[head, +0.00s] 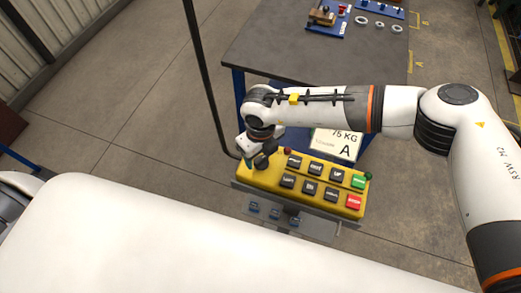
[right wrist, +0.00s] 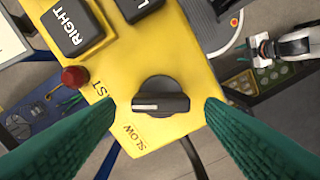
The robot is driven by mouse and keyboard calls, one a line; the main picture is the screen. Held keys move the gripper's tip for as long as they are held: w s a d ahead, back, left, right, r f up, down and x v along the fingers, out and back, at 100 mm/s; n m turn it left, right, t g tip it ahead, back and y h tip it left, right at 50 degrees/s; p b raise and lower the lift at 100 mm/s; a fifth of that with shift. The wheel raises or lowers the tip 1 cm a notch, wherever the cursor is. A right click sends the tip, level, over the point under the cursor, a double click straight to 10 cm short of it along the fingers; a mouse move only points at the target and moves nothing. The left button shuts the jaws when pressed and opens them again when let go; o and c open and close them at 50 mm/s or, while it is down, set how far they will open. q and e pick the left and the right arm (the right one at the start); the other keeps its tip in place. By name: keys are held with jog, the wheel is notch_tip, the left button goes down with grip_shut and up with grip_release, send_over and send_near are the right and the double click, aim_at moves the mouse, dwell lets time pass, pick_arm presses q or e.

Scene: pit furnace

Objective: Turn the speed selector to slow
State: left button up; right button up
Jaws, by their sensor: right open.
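The yellow pendant (head: 326,189) hangs near the middle of the head view. Its speed selector is a black knob (right wrist: 172,103) with a white mark, centred in the right wrist view. The mark points left in that picture, roughly between the printed SLOW (right wrist: 133,135) and a label of which only "ST" (right wrist: 103,88) shows. My right gripper (right wrist: 160,112) is open, with one green finger on each side of the knob and a gap to it on both sides. In the head view my right gripper (head: 259,158) is over the pendant's left end and hides the knob. My left gripper is out of view.
Black push buttons (head: 312,169), a green button (head: 358,182) and a red button (head: 353,202) lie right of the gripper. A small red lamp (right wrist: 75,77) is close to the selector. A dark table (head: 280,45) stands behind. A black cable (head: 206,80) runs to the pendant.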

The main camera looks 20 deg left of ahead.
jog(key=shift+f, duration=0.5)
jog(key=shift+c, duration=0.2)
jog(key=c, duration=0.9)
jog(key=shift+c, duration=0.2)
jog(key=shift+f+b, duration=0.15)
jog(key=shift+b, duration=0.5)
jog(key=n+b, duration=0.9)
jog(key=b, duration=0.8)
jog(key=shift+s+f+n, duration=0.1)
jog(key=shift+s+n, duration=0.05)
jog(key=shift+n, duration=0.25)
jog(key=n+b, duration=0.2)
jog(key=shift+r+b, duration=0.2)
jog(key=shift+b, duration=0.2)
jog(key=shift+r, duration=0.15)
